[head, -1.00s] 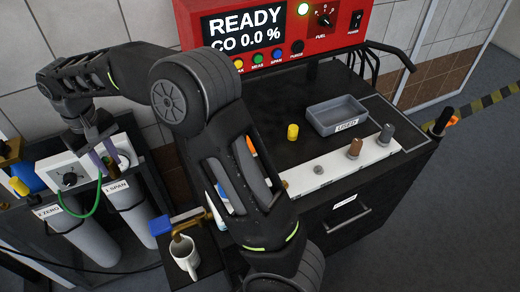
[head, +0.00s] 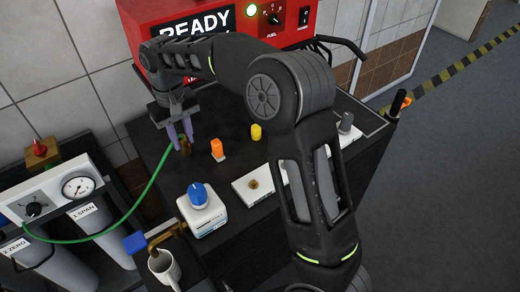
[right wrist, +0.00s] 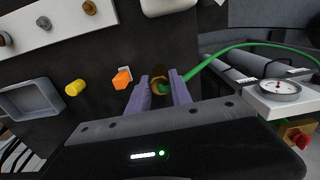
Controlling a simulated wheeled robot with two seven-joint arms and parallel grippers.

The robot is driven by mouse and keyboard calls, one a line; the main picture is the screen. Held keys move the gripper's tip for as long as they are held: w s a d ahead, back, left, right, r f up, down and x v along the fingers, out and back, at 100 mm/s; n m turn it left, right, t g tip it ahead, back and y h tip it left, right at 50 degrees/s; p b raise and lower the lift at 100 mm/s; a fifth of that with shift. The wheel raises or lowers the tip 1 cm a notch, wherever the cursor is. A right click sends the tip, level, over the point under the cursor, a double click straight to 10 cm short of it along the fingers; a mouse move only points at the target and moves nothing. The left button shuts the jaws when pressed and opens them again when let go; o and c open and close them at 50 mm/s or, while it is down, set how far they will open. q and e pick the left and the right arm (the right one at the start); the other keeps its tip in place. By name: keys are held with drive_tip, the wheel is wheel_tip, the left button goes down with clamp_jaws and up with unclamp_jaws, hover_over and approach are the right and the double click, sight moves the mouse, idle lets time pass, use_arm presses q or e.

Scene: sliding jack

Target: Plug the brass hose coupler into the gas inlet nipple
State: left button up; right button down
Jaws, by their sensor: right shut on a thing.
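My right gripper (head: 180,133) is shut on the brass hose coupler (head: 184,146), held over the left part of the black cabinet top. The right wrist view shows the coupler (right wrist: 158,86) between the two purple fingers (right wrist: 160,80), with the green hose (right wrist: 205,64) leading off to the right. In the head view the hose (head: 142,195) runs down left to the cylinder stand. A brass fitting (head: 253,184) stands on the white strip (head: 240,190), apart from the coupler; I cannot tell whether it is the gas inlet nipple. My left gripper is out of view.
An orange piece (head: 217,149) and a yellow one (head: 256,131) stand near the coupler. A white box with a blue knob (head: 198,195) stands in front, beside a mug (head: 164,265). The red analyzer (head: 185,13) is behind. My right arm hides part of the strip.

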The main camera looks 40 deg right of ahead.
drive_tip(key=s+d+n+p, duration=0.8)
drive_tip(key=s+d, duration=0.4)
drive_tip(key=s, duration=0.2)
drive_tip(key=shift+s+d+f+n, duration=0.15)
drive_tip(key=shift+f+n, duration=0.15)
drive_tip(key=shift+n, duration=0.1)
drive_tip(key=shift+f, duration=0.1)
wheel_tip(320, 180, down, 3)
drive_tip(key=b, duration=0.2)
drive_tip(key=shift+f+b, duration=0.1)
drive_tip(key=shift+b, duration=0.3)
drive_tip(key=shift+f+b, duration=0.9)
drive_tip(key=shift+f, duration=0.3)
drive_tip(key=shift+f+b, duration=1.05)
drive_tip(key=shift+f, duration=0.3)
